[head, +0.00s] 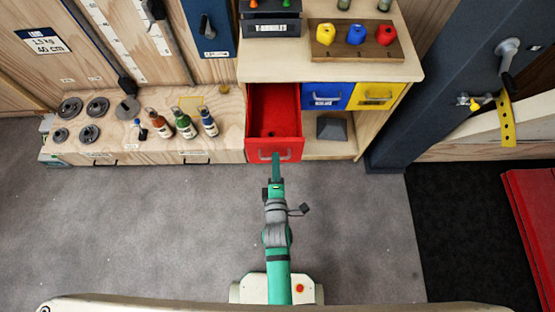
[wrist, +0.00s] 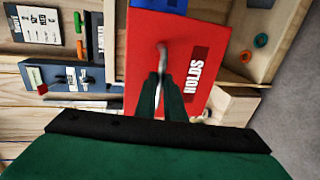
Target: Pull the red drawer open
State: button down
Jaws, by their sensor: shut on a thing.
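The red drawer (head: 274,112) stands pulled out from the wooden cabinet in the head view, its inside showing from above and empty but for a small dark spot. Its front, labelled HOLDS, fills the middle of the wrist view (wrist: 198,50), with a metal handle (wrist: 162,52). My gripper (head: 276,156) reaches the drawer front from below in the head view. In the wrist view my gripper's fingers (wrist: 158,82) are closed around the handle. The fingers hide part of the handle.
A blue drawer (head: 325,96) and a yellow drawer (head: 376,97) are shut to the right. Bottles (head: 184,124) and weight plates (head: 97,106) stand on the low bench at left. A dark blue post (head: 425,85) rises at right. The grey floor (head: 150,220) before the cabinet is clear.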

jog(key=c, duration=1.8)
grip_release()
jog(key=shift+c, duration=0.2)
jog(key=shift+s, duration=0.1)
jog(key=v, duration=1)
jog(key=shift+s, duration=0.3)
jog(key=shift+r, duration=0.1)
jog(key=s+r+m, duration=1)
jog(key=s+m, duration=0.4)
jog(key=m, duration=0.4)
jog(key=shift+s+d+r+m+h, duration=0.3)
jog(key=shift+s+d+r, duration=0.05)
jog(key=shift+s+d, duration=0.1)
